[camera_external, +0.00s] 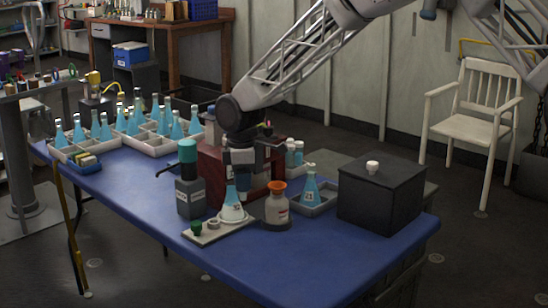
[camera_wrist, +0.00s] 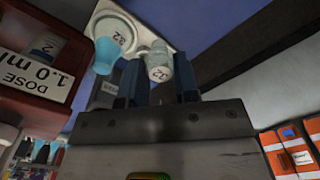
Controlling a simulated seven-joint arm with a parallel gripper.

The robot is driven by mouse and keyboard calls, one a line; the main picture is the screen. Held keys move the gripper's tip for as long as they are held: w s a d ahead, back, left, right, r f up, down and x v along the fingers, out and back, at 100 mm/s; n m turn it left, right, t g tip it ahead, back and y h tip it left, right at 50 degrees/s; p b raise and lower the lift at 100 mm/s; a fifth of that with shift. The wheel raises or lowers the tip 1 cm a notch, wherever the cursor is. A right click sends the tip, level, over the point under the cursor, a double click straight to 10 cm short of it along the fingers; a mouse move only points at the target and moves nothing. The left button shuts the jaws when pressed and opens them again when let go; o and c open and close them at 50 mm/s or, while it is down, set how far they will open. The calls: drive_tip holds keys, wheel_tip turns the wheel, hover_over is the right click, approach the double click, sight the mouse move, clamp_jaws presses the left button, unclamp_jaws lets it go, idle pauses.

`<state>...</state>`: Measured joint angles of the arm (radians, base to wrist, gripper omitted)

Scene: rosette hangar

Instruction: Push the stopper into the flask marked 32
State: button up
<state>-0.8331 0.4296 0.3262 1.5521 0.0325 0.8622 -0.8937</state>
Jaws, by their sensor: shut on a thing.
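The flask marked 32 (camera_external: 231,203) holds blue liquid and stands upright in a white ring on a pale plate near the table's front edge. It also shows in the wrist view (camera_wrist: 104,56), left of the fingers. My gripper (camera_external: 243,180) is just above the flask and slightly to its right. In the wrist view, my gripper (camera_wrist: 158,85) is shut on a small clear glass stopper (camera_wrist: 158,63) with a 32 label. The stopper appears apart from the flask's mouth. In the external view, the gripper hides most of the stopper.
A dark bottle with a teal top (camera_external: 188,182) stands left, and an orange-topped bottle (camera_external: 277,206) right. A red dispenser (camera_external: 212,165) stands behind. A black box (camera_external: 380,195) is farther right. Crates of blue flasks (camera_external: 152,143) fill the table's far left. The front right is clear.

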drive_tip(key=w+a+r, duration=0.3)
drive_tip(key=w+r, duration=0.3)
drive_tip(key=w, duration=0.2)
drive_tip(key=shift+a, duration=0.15)
drive_tip(key=shift+f, duration=0.2)
drive_tip(key=shift+f, duration=1.75)
drive_tip(key=shift+f, duration=1.5)
idle(0.7)
drive_tip(key=o, duration=1)
drive_tip(key=shift+o, duration=0.2)
drive_tip(key=shift+r, duration=0.15)
